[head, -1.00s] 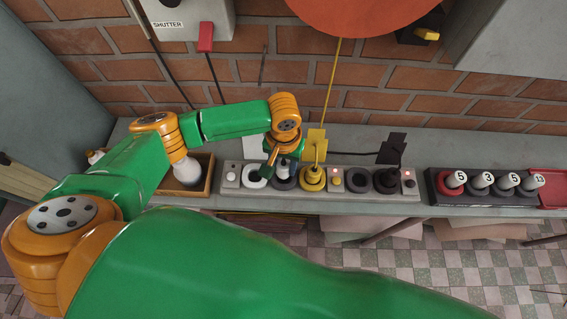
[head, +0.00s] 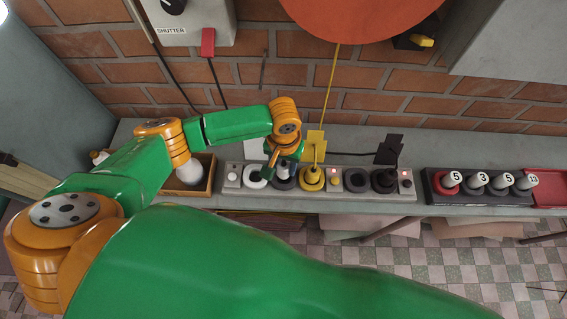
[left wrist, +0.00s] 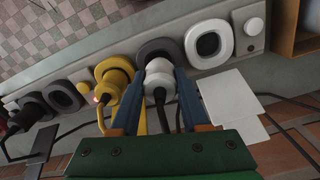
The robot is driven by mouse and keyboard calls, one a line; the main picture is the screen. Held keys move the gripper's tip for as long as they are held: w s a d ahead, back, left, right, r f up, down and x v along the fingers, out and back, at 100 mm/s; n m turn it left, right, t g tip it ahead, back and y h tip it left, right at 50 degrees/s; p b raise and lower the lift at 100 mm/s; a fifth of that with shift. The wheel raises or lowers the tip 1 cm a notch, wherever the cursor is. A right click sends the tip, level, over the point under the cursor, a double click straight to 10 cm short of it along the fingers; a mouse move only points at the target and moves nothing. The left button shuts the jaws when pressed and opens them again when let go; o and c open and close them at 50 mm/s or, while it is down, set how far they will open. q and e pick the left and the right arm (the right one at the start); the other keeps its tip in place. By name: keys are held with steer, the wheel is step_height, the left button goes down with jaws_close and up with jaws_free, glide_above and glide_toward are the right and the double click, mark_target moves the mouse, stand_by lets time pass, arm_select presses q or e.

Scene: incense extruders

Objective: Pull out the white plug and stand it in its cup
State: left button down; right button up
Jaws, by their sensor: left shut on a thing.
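The white plug (left wrist: 159,70), with a dark cord, is between the fingers of my left gripper (left wrist: 158,80), which is shut on it. It is over a dark grey ring (left wrist: 147,49) in the left wrist view; I cannot tell how deep it sits. In the head view my left gripper (head: 280,163) hides most of the plug. Beside the dark grey ring is a white-rimmed round cup (head: 256,184), with nothing standing in it; it also shows in the left wrist view (left wrist: 229,39). My right gripper is not in view.
A yellow plug (head: 312,174) stands close beside my gripper. An empty dark ring (head: 357,186) and a black plug (head: 384,178) lie further right. A wooden box with a white bulb (head: 190,174) stands left. Numbered pegs stand in a rack (head: 433,184) at right.

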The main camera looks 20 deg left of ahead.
mark_target(283, 165)
arm_select(q)
steer(key=shift+f+b, duration=0.55)
steer(key=shift+f, duration=0.9)
steer(key=shift+c, duration=1.6)
jaws_free()
step_height(283, 165, up, 7)
steer(key=shift+r, duration=0.1)
steer(key=shift+s, duration=0.1)
